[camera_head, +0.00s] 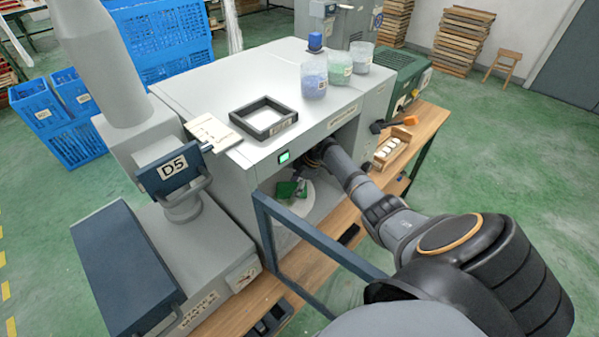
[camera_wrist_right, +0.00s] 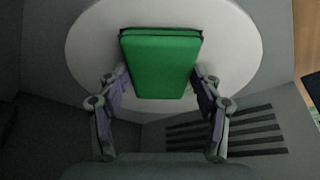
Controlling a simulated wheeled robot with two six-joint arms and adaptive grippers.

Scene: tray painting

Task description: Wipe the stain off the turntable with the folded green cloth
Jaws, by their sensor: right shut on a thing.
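The folded green cloth (camera_wrist_right: 160,66) is held between the two fingers of my right gripper (camera_wrist_right: 160,82) in the wrist view. Behind it is the round white turntable (camera_wrist_right: 235,50), inside the grey booth. I cannot tell whether the cloth touches the turntable. In the head view the cloth (camera_head: 287,189) shows small through the booth opening, with the turntable (camera_head: 303,204) partly visible around it. My right gripper (camera_head: 300,182) reaches in from the right. No stain shows on the visible turntable surface; the part behind the cloth is hidden. My left gripper is not in view.
The booth (camera_head: 205,90) has a blue-grey door frame (camera_head: 300,235) standing open at its front. A dark slotted grille (camera_wrist_right: 230,130) lies inside. A wooden bench (camera_head: 425,130) holds a tray of white pieces (camera_head: 388,150).

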